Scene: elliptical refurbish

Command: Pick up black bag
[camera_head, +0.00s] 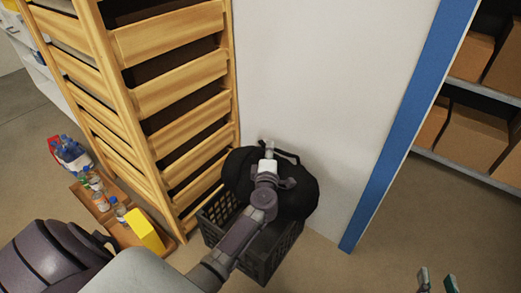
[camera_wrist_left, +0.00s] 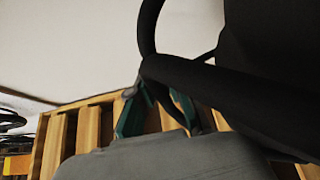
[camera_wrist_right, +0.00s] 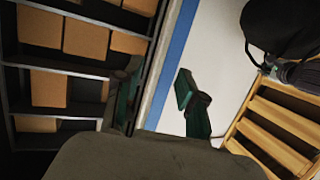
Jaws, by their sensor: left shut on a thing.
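The black bag (camera_head: 300,195) is at the black crate beside the wooden drawer rack, against the white wall. I cannot tell whether it rests in the crate or hangs just above it. My left gripper (camera_head: 269,150) is at the top of the bag, shut on its handle. In the left wrist view the dark handle loop (camera_wrist_left: 175,72) passes between the fingers (camera_wrist_left: 158,112), with the bag body (camera_wrist_left: 270,90) at the right. My right gripper (camera_head: 437,282) is open and empty at the bottom right. Its spread fingers (camera_wrist_right: 160,95) show in the right wrist view, apart from the bag (camera_wrist_right: 292,25).
The black crate (camera_head: 282,252) stands on the floor under the bag. The wooden rack (camera_head: 175,85) is close on its left. Bottles (camera_head: 92,180) and a yellow box (camera_head: 145,230) lie left of it. A blue-edged wall (camera_head: 400,120) and shelves with cardboard boxes (camera_head: 470,135) are right.

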